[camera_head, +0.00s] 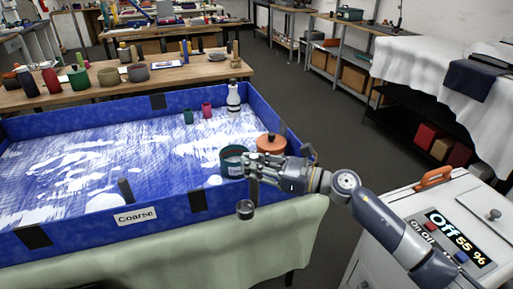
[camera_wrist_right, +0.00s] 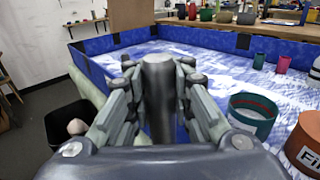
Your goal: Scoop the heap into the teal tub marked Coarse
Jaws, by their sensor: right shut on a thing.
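My right gripper (camera_head: 255,170) is shut on a dark grey scoop-like tool (camera_head: 245,209), whose rounded end hangs below the fingers near the blue tray's right front wall. In the right wrist view its grey handle (camera_wrist_right: 158,95) stands between the fingers. The teal tub (camera_head: 232,158) stands in the tray just left of and behind the gripper; it also shows in the right wrist view (camera_wrist_right: 252,113). Its pale label is too small to read. A white heap (camera_head: 105,203) lies by the front wall, its lower part hidden. My left gripper is out of view.
An orange tub (camera_head: 271,144) stands beside the teal one. A white bottle (camera_head: 233,100) and small cups are farther back. A white cabinet (camera_head: 400,200) is at right.

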